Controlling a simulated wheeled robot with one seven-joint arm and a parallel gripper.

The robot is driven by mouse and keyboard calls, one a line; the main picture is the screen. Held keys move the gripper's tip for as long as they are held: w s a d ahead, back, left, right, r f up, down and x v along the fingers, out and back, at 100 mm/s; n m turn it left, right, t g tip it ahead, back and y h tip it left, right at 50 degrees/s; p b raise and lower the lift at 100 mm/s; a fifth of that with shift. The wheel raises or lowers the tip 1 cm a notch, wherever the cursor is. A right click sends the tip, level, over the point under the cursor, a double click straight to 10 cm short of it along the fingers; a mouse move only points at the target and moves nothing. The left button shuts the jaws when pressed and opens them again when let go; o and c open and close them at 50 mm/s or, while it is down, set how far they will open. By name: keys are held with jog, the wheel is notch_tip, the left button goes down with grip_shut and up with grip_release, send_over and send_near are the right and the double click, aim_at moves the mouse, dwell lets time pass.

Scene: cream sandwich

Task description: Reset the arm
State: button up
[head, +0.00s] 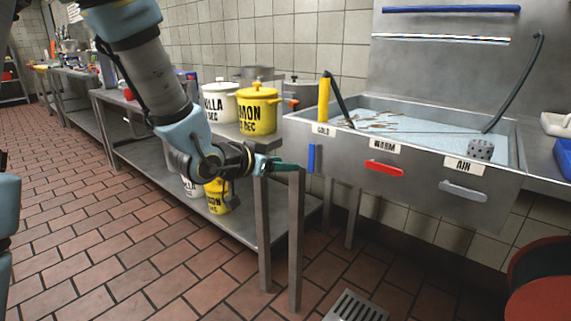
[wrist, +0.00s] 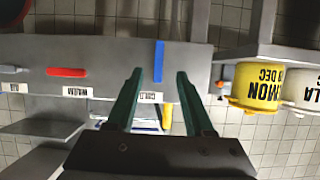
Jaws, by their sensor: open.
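My gripper (head: 288,165) is open, its green fingers pointing right in the head view, just left of the blue handle (head: 311,158) below the COLD label (head: 324,130). In the wrist view, which is upside down, the spread fingers (wrist: 159,78) hold nothing. The blue handle (wrist: 159,62) shows between and beyond the tips. The gap between the fingers and the handle cannot be told exactly. My arm reaches down from the upper left in the head view.
The sink (head: 420,118) has a red handle (head: 385,169) and a grey handle (head: 463,191). A yellow LEMON pot (head: 258,112) and a white VANILLA pot (head: 219,104) stand on the steel counter behind my gripper. Table legs (head: 296,235) rise below it. Open tiled floor lies left.

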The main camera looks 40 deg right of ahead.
jog(key=shift+w, duration=0.1)
dwell(0.3)
jog(key=w+a+f+n+t+y, duration=0.1)
jog(key=w+a+f+n+y, duration=0.2)
jog(key=a, duration=0.5)
jog(key=w+a+n+t+y, duration=0.1)
jog(key=w+a+n+y, duration=0.2)
jog(key=a, duration=0.5)
jog(key=w+a+f+n+t+y, duration=0.1)
jog(key=w+a+f+y, duration=0.15)
jog(key=w+a, duration=0.4)
jog(key=s+a+n+g+y, duration=0.2)
jog(key=s+a+n, duration=0.25)
jog(key=a, duration=0.55)
jog(key=s+a+n+g+y, duration=0.25)
jog(key=s+a, duration=0.35)
jog(key=a, duration=0.4)
notch_tip(320, 180, up, 20)
jog(key=p, duration=2)
jog(key=shift+s+f, duration=0.15)
jog(key=shift+f, duration=0.1)
